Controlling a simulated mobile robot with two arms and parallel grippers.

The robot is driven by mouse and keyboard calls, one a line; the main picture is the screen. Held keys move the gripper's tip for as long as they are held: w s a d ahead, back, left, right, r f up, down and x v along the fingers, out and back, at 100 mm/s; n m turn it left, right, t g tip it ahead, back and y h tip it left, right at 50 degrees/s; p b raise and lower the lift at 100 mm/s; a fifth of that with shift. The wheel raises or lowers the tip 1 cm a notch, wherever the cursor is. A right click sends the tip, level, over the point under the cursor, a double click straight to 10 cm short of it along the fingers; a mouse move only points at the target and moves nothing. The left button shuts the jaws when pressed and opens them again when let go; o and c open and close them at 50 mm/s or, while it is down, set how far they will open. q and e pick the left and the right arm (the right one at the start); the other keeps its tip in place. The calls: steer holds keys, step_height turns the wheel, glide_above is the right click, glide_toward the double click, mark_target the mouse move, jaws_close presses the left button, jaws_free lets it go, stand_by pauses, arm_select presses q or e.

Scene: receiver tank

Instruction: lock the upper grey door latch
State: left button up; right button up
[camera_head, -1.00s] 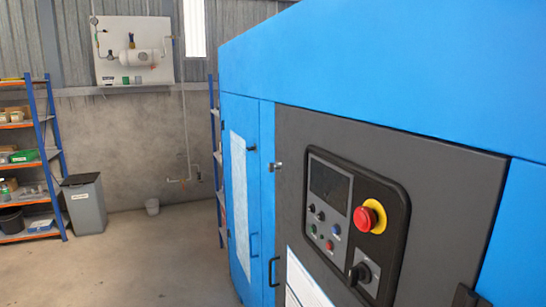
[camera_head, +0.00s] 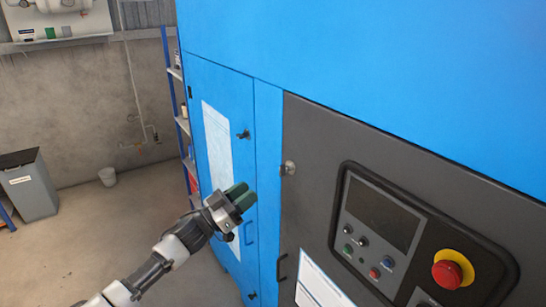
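The grey door (camera_head: 318,130) stands closed or nearly so in the blue cabinet. Its upper latch (camera_head: 289,168) is a small metallic knob near the door's left edge, and I cannot tell which way it is turned. My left gripper (camera_head: 246,193) has dark green finger pads and reaches up from the lower left. It is below and left of the latch, apart from it, in front of the blue door in this view. The two pads show close together, and I cannot tell whether they are open or shut. Nothing shows between them. My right gripper is out of view.
The grey door carries a control panel (camera_head: 352,250), a red stop button (camera_head: 447,274) and a dark handle (camera_head: 281,267). The blue door (camera_head: 205,85) has a black latch (camera_head: 244,134). The floor at left is clear.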

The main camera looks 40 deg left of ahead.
mark_target(280, 170)
arm_select(q)
steer(key=p+x, duration=0.1)
steer(key=x, duration=0.2)
steer(key=p+x, duration=0.1)
steer(key=x, duration=0.3)
steer(key=p+x, duration=0.2)
steer(key=x, duration=0.2)
steer(key=shift+s+d, duration=0.15)
steer(key=shift+d, duration=0.2)
steer(key=c, duration=0.6)
steer(key=shift+f, duration=0.1)
jaws_close()
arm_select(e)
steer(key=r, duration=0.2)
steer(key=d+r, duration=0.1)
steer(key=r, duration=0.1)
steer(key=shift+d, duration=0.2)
